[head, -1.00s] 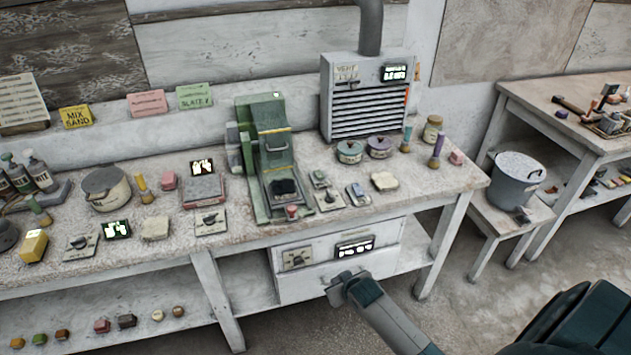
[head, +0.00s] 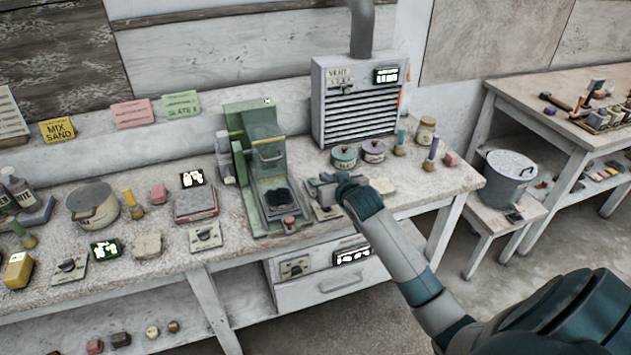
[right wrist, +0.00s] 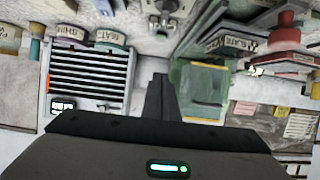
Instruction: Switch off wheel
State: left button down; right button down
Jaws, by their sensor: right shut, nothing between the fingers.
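The green machine (head: 236,155), which may be the wheel, stands on the bench with a dark pad at its front. A red knob (head: 289,223) sits at its front edge. A small switch plate (head: 325,213) lies to its right, partly hidden by my gripper. Another switch plate (head: 206,236) lies to its left. I cannot tell which one serves the wheel. My right gripper (head: 318,187) is shut and empty, above the bench just right of the machine. In the right wrist view, turned upside down, its fingers (right wrist: 161,97) are together beside the green machine (right wrist: 200,85). My left gripper is not in view.
A grey vent box (head: 360,100) stands behind, with two lidded pots (head: 344,156) before it. A pale sponge-like block (head: 383,187) lies right of my gripper. A control panel (head: 295,267) and drawer sit below the bench edge. A bucket (head: 510,178) stands at right.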

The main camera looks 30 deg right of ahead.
dwell(0.4)
jog(key=p, duration=0.3)
send_over(316, 182)
jog(key=s+a, duration=0.1)
jog(key=s, duration=0.1)
notch_tip(316, 182, down, 4)
jog(key=shift+a+r, duration=0.1)
jog(key=shift+a, duration=0.05)
notch_tip(316, 182, down, 2)
jog(key=shift+s+f+p, duration=0.1)
jog(key=shift+f+p, duration=0.05)
jog(key=shift+p, duration=0.15)
jog(key=shift+s+f, duration=0.15)
jog(key=shift+f, duration=0.8)
jog(key=shift+a, duration=0.1)
